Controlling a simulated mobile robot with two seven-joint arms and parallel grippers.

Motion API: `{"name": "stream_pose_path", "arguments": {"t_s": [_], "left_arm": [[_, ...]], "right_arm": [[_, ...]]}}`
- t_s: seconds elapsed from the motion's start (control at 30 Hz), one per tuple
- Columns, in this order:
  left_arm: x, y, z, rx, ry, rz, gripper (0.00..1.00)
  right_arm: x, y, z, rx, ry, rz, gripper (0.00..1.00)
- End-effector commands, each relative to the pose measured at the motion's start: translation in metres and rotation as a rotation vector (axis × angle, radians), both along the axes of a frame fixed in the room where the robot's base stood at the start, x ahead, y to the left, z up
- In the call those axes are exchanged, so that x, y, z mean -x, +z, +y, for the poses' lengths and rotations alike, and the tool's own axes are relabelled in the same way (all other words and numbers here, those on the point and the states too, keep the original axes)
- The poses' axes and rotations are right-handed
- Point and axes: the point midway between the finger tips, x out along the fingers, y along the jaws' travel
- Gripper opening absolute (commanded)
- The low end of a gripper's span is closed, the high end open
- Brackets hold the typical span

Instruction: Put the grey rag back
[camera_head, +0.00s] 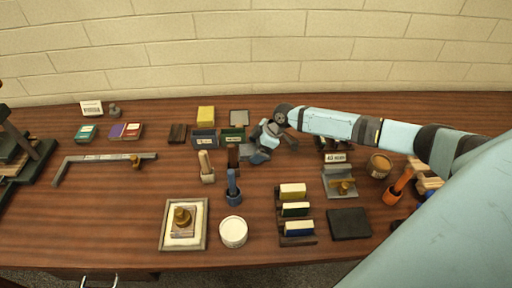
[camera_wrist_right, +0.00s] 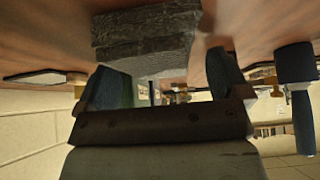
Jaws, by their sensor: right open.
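The grey rag (camera_wrist_right: 147,40) shows in the right wrist view as a dark grey, folded, layered pad, just beyond my right fingertips. My right gripper (camera_wrist_right: 165,75) is open, with one finger to each side of the rag's near end. I cannot tell whether the fingers touch it. In the head view my right gripper (camera_head: 262,146) is low over the middle of the table, beside the small boxes. There the rag is hard to tell apart from the grey-blue fingers. My left gripper is not in view.
A blue-handled brush (camera_head: 232,187) and a white tub (camera_head: 233,232) are in front. A dark slab (camera_head: 349,224) lies at front right. Bare table shows at left front.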

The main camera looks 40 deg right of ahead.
Motion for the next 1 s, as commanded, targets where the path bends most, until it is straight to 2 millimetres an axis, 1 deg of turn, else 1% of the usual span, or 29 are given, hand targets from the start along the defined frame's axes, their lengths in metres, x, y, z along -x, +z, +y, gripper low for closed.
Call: {"name": "stream_pose_path", "arguments": {"t_s": [0.17, 0.4, 0.53, 0.73, 1.0], "left_arm": [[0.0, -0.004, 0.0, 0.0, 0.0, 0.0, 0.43], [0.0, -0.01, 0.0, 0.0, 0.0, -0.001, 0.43], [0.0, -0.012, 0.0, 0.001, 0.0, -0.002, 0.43], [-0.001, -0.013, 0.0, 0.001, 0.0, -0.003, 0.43], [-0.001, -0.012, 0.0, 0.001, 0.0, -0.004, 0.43]], "right_arm": [[0.007, 0.021, -0.013, 0.002, -0.001, -0.002, 0.94], [0.022, 0.065, -0.038, 0.003, -0.001, -0.002, 0.94], [0.028, 0.084, -0.047, 0.002, -0.001, -0.002, 0.94], [0.033, 0.099, -0.054, 0.0, 0.0, 0.0, 0.94], [0.034, 0.101, -0.055, 0.0, 0.0, 0.0, 0.94]]}}
